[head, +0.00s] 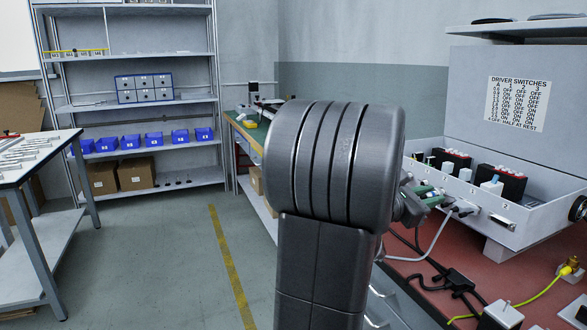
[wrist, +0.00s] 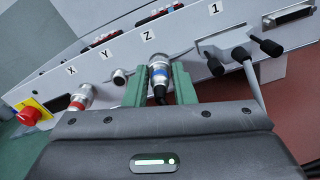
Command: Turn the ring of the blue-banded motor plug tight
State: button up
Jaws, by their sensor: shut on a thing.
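The blue-banded motor plug (wrist: 159,76) sits at the socket under the letter Z on the white control box. Its silver ring and blue band show in the wrist view, and a black cable runs back from it. My gripper (wrist: 158,82) has one green finger on each side of the plug and is shut on it. In the head view my gripper (head: 428,196) is at the box's front panel, partly hidden by my dark arm, and the plug cannot be made out there.
A red-banded plug (wrist: 82,97) is at X, and the socket (wrist: 120,76) at Y is bare. A red stop button (wrist: 30,114) is at left. Cables lie on the red bench mat (head: 420,275).

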jog(key=m+b, duration=0.2)
jog(key=b, duration=0.1)
jog(key=shift+f+m+b, duration=0.3)
jog(key=shift+m, duration=0.1)
jog(key=shift+r+m+p, duration=0.35)
jog(key=shift+m+p, duration=0.1)
jog(key=shift+m, duration=0.05)
jog(key=m, duration=1.1)
jog(key=o, duration=0.6)
jog(key=shift+v, duration=3)
